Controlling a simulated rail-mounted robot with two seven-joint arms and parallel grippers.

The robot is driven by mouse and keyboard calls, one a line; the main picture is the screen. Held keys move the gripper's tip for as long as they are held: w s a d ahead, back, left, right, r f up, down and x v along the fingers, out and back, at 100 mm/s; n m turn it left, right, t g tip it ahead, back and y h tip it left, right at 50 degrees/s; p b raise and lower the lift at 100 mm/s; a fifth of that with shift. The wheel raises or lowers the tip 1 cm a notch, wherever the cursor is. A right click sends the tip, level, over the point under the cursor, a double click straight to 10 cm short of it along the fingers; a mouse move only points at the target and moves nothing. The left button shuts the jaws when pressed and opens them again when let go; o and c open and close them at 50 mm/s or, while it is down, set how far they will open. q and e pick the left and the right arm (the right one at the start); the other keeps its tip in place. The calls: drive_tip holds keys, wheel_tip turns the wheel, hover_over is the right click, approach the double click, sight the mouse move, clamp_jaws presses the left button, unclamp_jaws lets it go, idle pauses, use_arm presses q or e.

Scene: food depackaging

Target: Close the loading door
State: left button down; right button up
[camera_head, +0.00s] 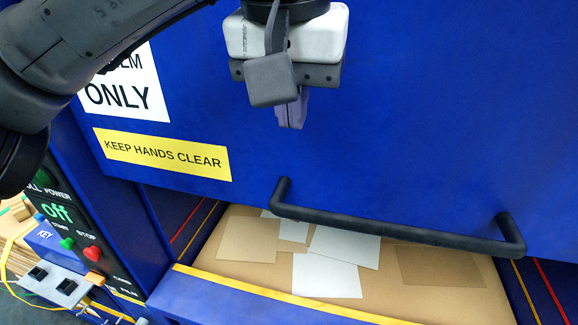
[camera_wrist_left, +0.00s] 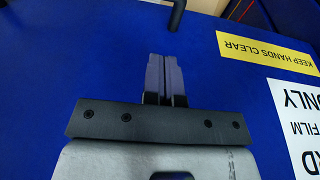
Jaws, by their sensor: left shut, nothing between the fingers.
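The loading door (camera_head: 400,130) is a large blue panel with a black bar handle (camera_head: 400,231) along its lower edge. The door is partly lowered, and an opening shows below it. My left gripper (camera_head: 291,122) is shut and empty, in front of the door above the handle's left end. In the left wrist view the shut fingers (camera_wrist_left: 165,80) point toward the handle's end (camera_wrist_left: 178,15), with blue door surface (camera_wrist_left: 60,80) around them. I cannot tell whether the fingers touch the door. My right gripper is not in view.
Below the door, a brown bed (camera_head: 450,304) holds several white and brown sheets, behind a blue sill with a yellow stripe (camera_head: 270,291). A control panel (camera_head: 65,220) with a green "off" display and start and stop buttons stands at left. A yellow "KEEP HANDS CLEAR" label (camera_head: 162,154) is on the door.

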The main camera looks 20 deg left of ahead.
use_arm(q)
drive_tip(key=p, duration=0.1)
approach(292, 207)
drive_tip(key=f, duration=0.1)
drive_tip(key=w+f, duration=0.1)
drive_tip(key=f, duration=0.1)
drive_tip(key=w+f, duration=0.1)
drive_tip(key=f, duration=0.1)
drive_tip(key=shift+w+a, duration=0.1)
drive_tip(key=shift+w, duration=0.15)
drive_tip(key=shift+s+f, duration=0.2)
drive_tip(key=shift+f, duration=0.85)
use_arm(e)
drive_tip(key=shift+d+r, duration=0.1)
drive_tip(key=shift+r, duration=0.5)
use_arm(q)
drive_tip(key=shift+f, duration=0.1)
